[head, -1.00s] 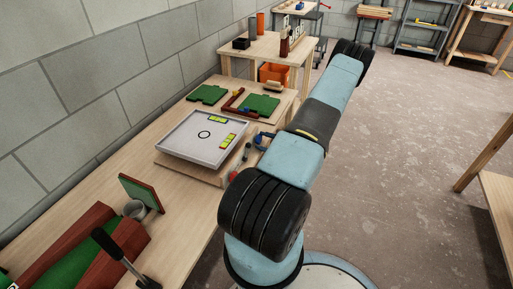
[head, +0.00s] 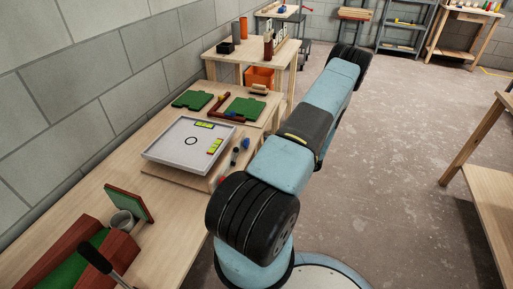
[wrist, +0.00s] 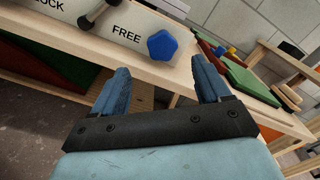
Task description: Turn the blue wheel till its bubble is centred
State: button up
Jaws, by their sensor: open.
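The blue wheel (wrist: 162,45) is a lobed knob on the board's front face in the wrist view, right of the word FREE. My gripper (wrist: 160,82) is open and empty. Its two blue fingers stand apart below the wheel in the picture, one to each side, and do not touch it. In the head view the grey levelling tray (head: 166,154) carries two yellow-green vials, one at the back (head: 204,125) and one at the right (head: 215,146). Their bubbles are too small to read. My gripper is not visible in the head view.
A dark lever (wrist: 97,14) stands between the LOCK and FREE labels. A red knob (head: 221,182) is at the tray's near corner. Green plates (head: 244,109) lie beyond the tray. Open floor (head: 390,150) lies to the right.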

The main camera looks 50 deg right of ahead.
jog(key=v, duration=0.6)
jog(key=shift+r, duration=0.1)
